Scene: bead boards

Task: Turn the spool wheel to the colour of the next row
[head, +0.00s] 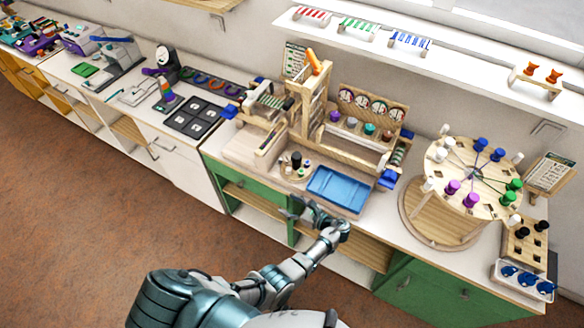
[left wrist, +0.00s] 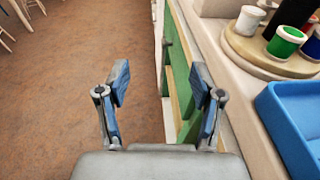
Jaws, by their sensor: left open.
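A small round wooden turntable (head: 288,173) carries little cups or spools and stands on the wooden bench left of the blue tray. In the left wrist view the turntable (left wrist: 240,48) shows at the upper right, with a white spool (left wrist: 250,20), a green spool (left wrist: 286,41) and a tall black piece. My right gripper is not in view.
A blue tray (head: 340,188) lies on the bench beside the turntable. A wooden loom frame (head: 309,100) rises behind it. Green cabinets (head: 262,194) run below the counter edge. The brown floor (head: 75,210) is clear at the left.

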